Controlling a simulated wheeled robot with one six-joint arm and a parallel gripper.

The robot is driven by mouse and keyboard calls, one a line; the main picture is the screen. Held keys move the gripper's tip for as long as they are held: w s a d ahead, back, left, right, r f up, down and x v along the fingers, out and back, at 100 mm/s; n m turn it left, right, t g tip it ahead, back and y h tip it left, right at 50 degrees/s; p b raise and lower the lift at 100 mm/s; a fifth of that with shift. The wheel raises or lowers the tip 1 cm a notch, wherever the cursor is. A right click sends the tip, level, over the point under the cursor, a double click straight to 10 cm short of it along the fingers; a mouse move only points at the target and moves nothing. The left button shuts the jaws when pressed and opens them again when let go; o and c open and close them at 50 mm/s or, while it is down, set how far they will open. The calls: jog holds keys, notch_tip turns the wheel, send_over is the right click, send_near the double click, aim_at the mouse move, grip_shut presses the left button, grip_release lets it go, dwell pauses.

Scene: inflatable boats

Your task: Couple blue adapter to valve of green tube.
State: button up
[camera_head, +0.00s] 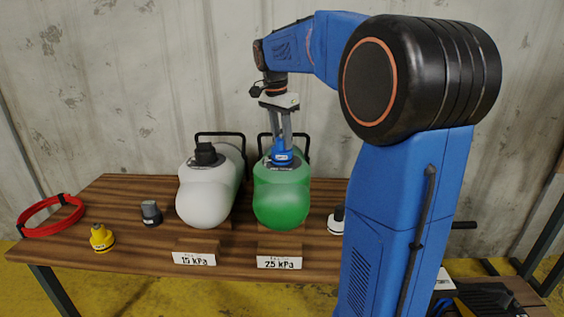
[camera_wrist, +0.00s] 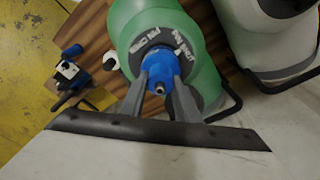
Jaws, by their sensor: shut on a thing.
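The green tube (camera_head: 281,200) lies on the wooden table beside the white tube, behind a 25 kPa label. The blue adapter (camera_head: 281,155) is on top of the green tube, at its dark valve. My gripper (camera_head: 282,142) points straight down and is shut on the blue adapter. In the wrist view, the fingers of my gripper (camera_wrist: 160,82) close on the blue adapter (camera_wrist: 157,66), which sits over the dark round valve patch (camera_wrist: 182,55) of the green tube (camera_wrist: 125,20). The adapter hides the valve opening, so I cannot tell whether it is locked on.
The white tube (camera_head: 205,195) with a black valve cap stands left. A grey adapter (camera_head: 151,212), a yellow adapter (camera_head: 102,238) and a red hose coil (camera_head: 50,214) lie farther left on the table. A white and black piece (camera_head: 336,220) is right of the green tube.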

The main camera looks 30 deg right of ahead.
jog(key=shift+m+g, duration=0.3)
jog(key=shift+m, duration=1.8)
jog(key=shift+m, duration=1.1)
jog(key=shift+m+g, duration=0.3)
jog(key=shift+m, duration=0.6)
jog(key=m, duration=0.4)
jog(key=shift+g+y, duration=0.3)
